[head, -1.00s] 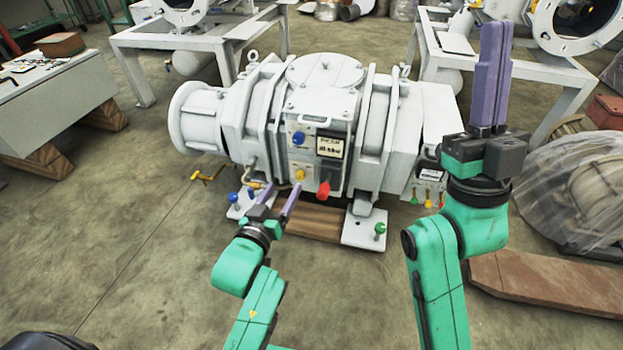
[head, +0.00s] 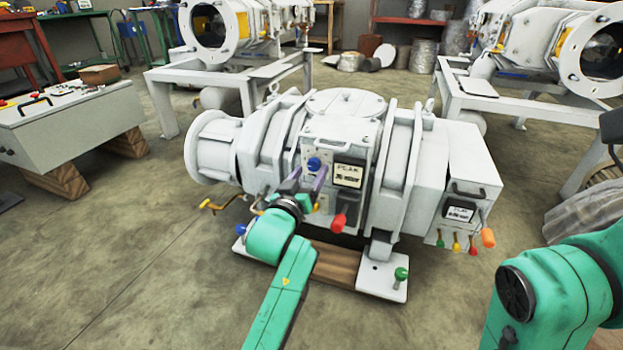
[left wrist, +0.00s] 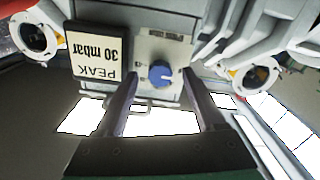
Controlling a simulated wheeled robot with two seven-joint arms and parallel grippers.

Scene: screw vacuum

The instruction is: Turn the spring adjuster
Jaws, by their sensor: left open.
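A white vacuum pump (head: 345,103) stands on the floor in the middle of the head view. Its front panel carries a blue round knob (head: 313,163) beside a "PEAK" label (head: 349,175); I cannot read which knob is the spring adjuster. A red knob (head: 339,222) sits lower right. My left gripper (head: 307,180) is open in front of the panel, just below the blue knob. In the left wrist view, the panel appears upside down. The blue knob (left wrist: 161,74) lies between the two fingers, which show no clear contact. My right arm shows at right, its gripper out of frame.
Several coloured knobs (head: 488,237) are on the pump's right-hand box. A green-topped peg (head: 401,274) stands on the base foot. A grey bench (head: 75,120) is at left, and white frames with machines (head: 235,75) stand behind. The front floor is clear.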

